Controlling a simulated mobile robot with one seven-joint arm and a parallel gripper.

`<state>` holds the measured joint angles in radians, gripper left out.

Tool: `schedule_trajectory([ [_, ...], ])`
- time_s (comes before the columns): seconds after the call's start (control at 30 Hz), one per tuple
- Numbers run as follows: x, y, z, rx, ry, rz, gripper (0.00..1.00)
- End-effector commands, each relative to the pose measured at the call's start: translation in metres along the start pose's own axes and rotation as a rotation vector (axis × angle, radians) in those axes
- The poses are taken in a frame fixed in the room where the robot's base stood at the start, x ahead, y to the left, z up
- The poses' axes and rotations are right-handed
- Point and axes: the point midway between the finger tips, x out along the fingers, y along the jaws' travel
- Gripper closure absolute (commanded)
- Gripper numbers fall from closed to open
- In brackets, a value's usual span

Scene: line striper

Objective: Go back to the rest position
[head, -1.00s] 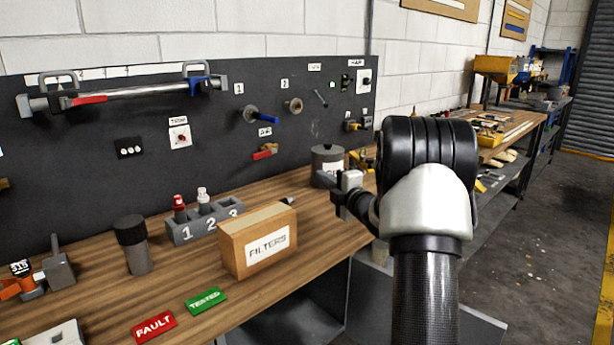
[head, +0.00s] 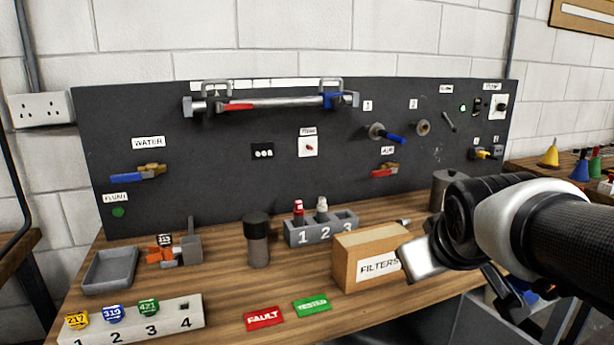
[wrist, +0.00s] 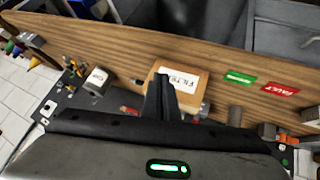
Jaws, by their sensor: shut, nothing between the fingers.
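My gripper (wrist: 165,94) shows in the wrist view as dark fingers closed together with nothing between them. In that view the fingers overlap the cardboard FILTERS box (wrist: 190,74) beyond them; I cannot tell the gap between them. In the head view my bent arm comes in from the right edge, and its end is by the right side of the FILTERS box (head: 363,262). The fingers cannot be made out clearly there.
The wooden bench (head: 225,300) carries a grey numbered holder (head: 320,235) with red and white bottles, a dark cylinder (head: 257,240), FAULT (head: 264,318) and TESTED (head: 312,307) plates, and a tag block (head: 133,318). A dark panel (head: 220,155) with valves stands behind.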

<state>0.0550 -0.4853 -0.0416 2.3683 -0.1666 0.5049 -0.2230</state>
Motion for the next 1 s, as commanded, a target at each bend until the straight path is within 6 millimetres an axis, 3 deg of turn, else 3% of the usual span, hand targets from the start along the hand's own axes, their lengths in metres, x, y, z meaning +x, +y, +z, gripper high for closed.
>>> schedule_trajectory([
  [0.1,-0.025,-0.034,0.042,0.116,-0.084,-0.071,1.00],
  [0.3,-0.060,-0.083,0.104,0.267,-0.230,-0.165,1.00],
  [0.67,-0.138,-0.052,0.038,0.272,-0.241,-0.166,1.00],
  [0.9,-0.205,-0.026,-0.021,0.271,-0.240,-0.165,1.00],
  [1.0,-0.224,-0.018,-0.037,0.270,-0.240,-0.165,1.00],
])
